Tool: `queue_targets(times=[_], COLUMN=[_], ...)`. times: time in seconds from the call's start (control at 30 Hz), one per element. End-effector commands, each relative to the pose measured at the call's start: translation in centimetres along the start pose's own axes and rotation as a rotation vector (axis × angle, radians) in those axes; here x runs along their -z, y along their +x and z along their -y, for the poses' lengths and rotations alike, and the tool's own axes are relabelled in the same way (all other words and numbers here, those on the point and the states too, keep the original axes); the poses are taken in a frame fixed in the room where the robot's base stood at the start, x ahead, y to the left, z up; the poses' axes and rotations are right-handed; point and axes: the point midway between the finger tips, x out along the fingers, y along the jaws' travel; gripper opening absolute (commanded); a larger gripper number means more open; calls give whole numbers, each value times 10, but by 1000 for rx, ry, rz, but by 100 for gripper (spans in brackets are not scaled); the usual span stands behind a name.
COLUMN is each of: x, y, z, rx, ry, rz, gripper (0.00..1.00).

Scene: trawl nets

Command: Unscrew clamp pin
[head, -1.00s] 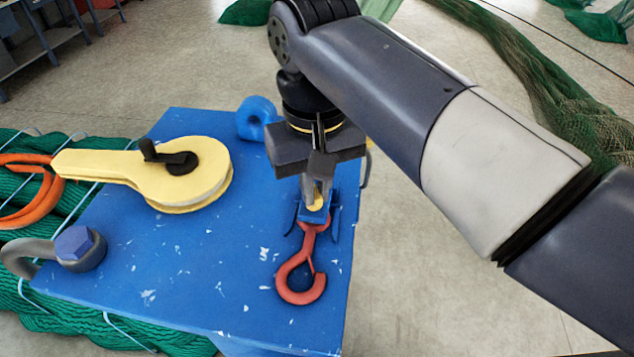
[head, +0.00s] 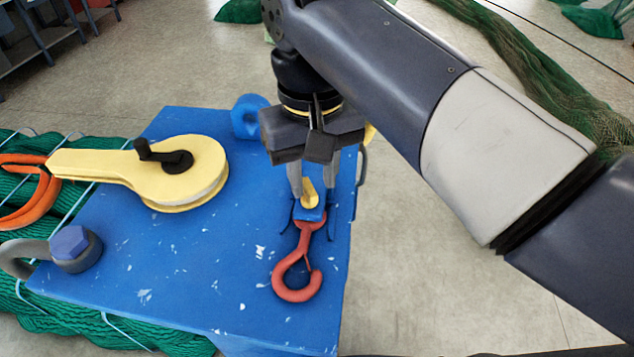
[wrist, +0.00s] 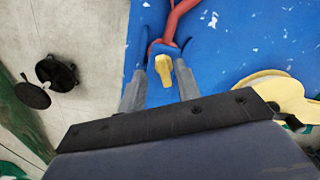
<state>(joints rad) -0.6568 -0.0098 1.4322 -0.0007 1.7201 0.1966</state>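The clamp pin (head: 309,193) is a small yellow piece standing upright in a blue clamp (head: 309,215) near the right edge of the blue table (head: 200,270). A red hook (head: 296,281) is attached at the near side of the clamp. My gripper (head: 311,190) points down over the pin, one grey finger on each side. In the wrist view the pin (wrist: 163,71) lies between the fingertips (wrist: 161,68), with a visible gap on both sides. My gripper is open and not holding it. The pin's lower end is hidden in the clamp.
A yellow pulley block (head: 150,168) with a black crank lies at the left. A grey shackle (head: 70,249) with a blue bolt is at the near left. Bare table separates these from the clamp.

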Motion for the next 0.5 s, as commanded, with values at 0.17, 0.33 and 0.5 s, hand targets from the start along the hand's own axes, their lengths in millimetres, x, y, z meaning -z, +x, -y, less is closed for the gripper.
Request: queue_targets(times=[0.17,0.33,0.5], x=[-2,-5,-6], y=[-36,-66,-84], z=[-1,-2,-2], rx=[1,0,0], ry=[0,0,0], rz=[-5,-3,-2], gripper=[32,32,32])
